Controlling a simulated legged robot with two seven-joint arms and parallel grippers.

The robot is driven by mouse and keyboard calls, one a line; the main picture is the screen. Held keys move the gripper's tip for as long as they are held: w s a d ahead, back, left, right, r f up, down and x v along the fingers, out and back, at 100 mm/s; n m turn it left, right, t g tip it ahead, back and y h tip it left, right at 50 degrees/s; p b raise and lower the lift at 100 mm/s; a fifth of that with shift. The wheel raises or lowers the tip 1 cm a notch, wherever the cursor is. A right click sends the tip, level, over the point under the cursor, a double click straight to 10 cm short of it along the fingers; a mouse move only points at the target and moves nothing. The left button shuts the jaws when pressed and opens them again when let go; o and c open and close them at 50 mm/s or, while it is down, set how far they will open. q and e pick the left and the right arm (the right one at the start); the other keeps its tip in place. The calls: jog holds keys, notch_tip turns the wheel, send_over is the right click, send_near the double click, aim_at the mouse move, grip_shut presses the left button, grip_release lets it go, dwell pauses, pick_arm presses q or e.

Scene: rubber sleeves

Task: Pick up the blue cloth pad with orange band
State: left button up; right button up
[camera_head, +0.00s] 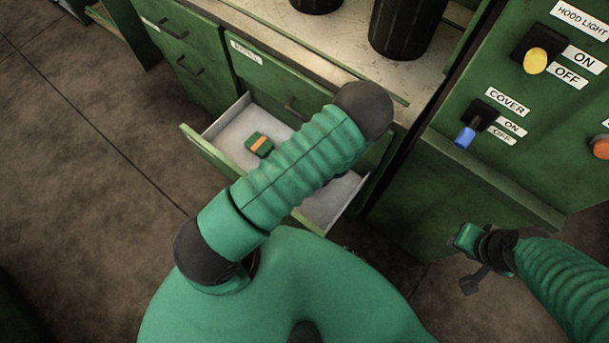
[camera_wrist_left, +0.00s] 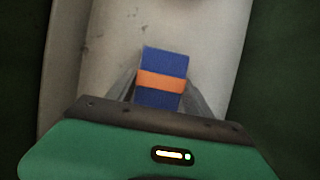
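A blue cloth pad with an orange band (camera_wrist_left: 163,65) shows in the left wrist view, between the two grey fingers of my left gripper (camera_wrist_left: 163,88). The fingers lie close along both sides of the pad; I cannot tell whether they press on it. The pad's near end is hidden by the gripper body. In the head view my left arm covers this gripper and the blue pad. My right gripper (camera_head: 472,279) hangs at the lower right in the head view, away from the drawer, and its fingers are too small to judge.
A green pad with an orange band (camera_head: 259,144) lies in the open drawer (camera_head: 227,131), left of my arm. The counter above holds dark cylinders (camera_head: 403,25). A green panel with a blue switch (camera_head: 465,137) and a yellow knob (camera_head: 535,61) stands at the right.

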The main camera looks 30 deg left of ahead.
pick_arm(q)
jog(key=c, duration=0.6)
jog(key=shift+r, duration=0.1)
jog(key=shift+c, duration=0.2)
notch_tip(320, 180, up, 28)
jog(key=p, duration=1)
